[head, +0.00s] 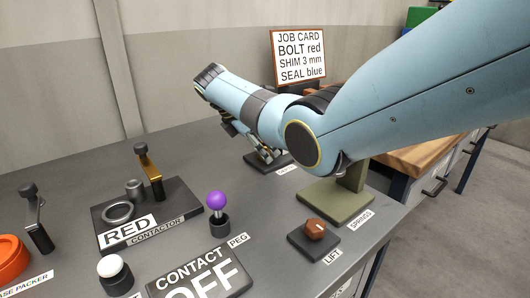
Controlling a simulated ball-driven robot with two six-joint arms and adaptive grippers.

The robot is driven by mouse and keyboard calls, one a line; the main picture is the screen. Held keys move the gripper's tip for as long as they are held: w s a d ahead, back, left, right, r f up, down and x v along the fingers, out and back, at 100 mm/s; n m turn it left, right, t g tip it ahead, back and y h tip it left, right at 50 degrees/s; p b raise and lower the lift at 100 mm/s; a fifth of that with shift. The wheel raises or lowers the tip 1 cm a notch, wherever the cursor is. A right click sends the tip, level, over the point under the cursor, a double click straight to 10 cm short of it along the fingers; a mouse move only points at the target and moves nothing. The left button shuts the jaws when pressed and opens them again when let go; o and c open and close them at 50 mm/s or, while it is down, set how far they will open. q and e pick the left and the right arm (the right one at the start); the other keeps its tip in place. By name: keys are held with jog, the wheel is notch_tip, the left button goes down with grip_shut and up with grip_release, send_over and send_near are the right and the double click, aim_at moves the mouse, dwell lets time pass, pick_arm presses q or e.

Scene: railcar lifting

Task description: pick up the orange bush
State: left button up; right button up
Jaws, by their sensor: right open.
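My right arm reaches in from the right. Its gripper (265,153) is open, pointing down over a small dark plate (252,160) at the far side of the grey table; the forearm partly hides it. I cannot tell whether anything is between its fingers. No thing that I can surely call the orange bush shows. An orange rounded piece (12,262) is cut off by the left edge, behind a label ending in "PACKER", far from the gripper. My left gripper is not in view.
A purple-knobbed peg (217,203), a contactor board (118,232), a white-topped button (114,272), an "OFF" sign (200,280) and a brown lift knob (315,229) stand in front. A green springs stand (338,200) is under my arm. A job card (299,57) stands behind.

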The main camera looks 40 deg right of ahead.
jog(key=shift+d+f, duration=0.1)
jog(key=shift+f, duration=0.1)
grip_shut()
jog(key=shift+r, duration=0.1)
dwell(0.4)
